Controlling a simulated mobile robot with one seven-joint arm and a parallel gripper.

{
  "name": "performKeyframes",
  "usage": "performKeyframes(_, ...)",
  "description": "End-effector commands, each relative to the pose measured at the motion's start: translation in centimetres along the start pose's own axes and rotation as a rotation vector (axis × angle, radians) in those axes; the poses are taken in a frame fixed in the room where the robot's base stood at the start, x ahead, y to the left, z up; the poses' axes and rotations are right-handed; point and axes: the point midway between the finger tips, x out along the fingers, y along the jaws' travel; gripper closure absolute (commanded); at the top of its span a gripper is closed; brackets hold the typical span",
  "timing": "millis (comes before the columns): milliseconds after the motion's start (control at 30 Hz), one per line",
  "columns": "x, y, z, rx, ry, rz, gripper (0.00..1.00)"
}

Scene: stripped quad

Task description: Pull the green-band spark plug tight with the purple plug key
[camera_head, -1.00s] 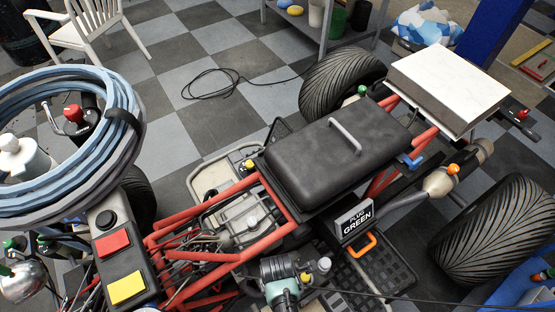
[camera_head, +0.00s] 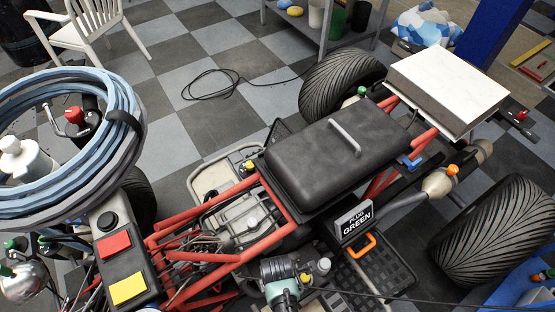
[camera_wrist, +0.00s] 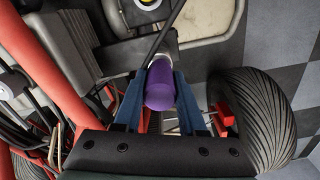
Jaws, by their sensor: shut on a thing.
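In the wrist view the purple plug key (camera_wrist: 160,88) sits between the two dark blue fingers of my gripper (camera_wrist: 159,74), which are shut on it. Its rounded purple end faces the camera, and a pale part shows just beyond it. The far end of the key is hidden, so I cannot tell whether it is seated on a plug. I cannot make out the green-band spark plug in either view. A sign reading "PLUG GREEN" (camera_head: 353,219) stands beside the black seat in the head view. The key and fingers cannot be made out in the head view.
The quad's red frame tubes (camera_head: 225,257) surround the work area, with a black seat (camera_head: 338,151) behind. A red tube (camera_wrist: 38,75) and cables lie left in the wrist view; a tyre (camera_wrist: 256,118) is at right. A coiled blue hose (camera_head: 120,95) hangs at left.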

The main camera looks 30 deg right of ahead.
Motion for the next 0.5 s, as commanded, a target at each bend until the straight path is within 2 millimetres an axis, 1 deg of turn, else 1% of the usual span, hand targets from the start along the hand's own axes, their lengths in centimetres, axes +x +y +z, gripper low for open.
performKeyframes(500, -1.9, 0.0, 0.0, 0.0, 0.0, 0.001, 1.0)
